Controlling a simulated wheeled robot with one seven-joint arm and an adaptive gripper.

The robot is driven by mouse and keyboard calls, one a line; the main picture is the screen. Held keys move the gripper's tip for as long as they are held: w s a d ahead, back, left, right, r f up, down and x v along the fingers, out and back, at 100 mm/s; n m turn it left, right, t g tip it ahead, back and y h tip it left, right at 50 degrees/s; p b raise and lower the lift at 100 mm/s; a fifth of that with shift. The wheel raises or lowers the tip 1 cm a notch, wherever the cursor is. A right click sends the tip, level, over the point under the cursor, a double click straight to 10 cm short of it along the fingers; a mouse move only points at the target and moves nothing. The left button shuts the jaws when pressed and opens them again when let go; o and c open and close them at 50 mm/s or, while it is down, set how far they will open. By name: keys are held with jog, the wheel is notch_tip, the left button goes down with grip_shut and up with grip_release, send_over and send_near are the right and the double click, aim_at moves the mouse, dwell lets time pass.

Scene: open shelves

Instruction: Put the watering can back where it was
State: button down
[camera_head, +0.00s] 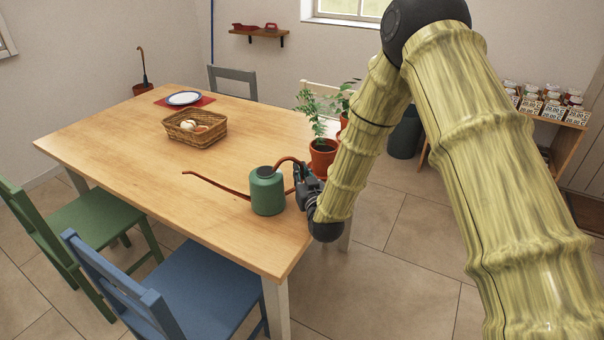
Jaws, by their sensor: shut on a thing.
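The watering can (267,192) has a green body, a long thin brown spout pointing left and a brown handle arching to the right. It is upright at the near right part of the wooden table (150,160). My gripper (301,178) is at its right side, shut on the brown handle. The fingertips are small and partly hidden by the handle and my own wrist. I cannot tell whether the can's base touches the table.
A potted plant (322,158) stands just behind my gripper, with another beside it. A wicker basket (194,128) and a plate (184,98) on a red mat are farther back. Blue (190,290) and green (85,225) chairs line the near side. The table's left half is mostly clear.

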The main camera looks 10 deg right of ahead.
jog(key=c, duration=1.5)
grip_release()
jog(key=shift+r, duration=0.15)
jog(key=s, duration=0.4)
jog(key=s+d, duration=0.1)
jog(key=s, duration=0.3)
jog(key=s+d+b, duration=0.1)
jog(key=s, duration=0.3)
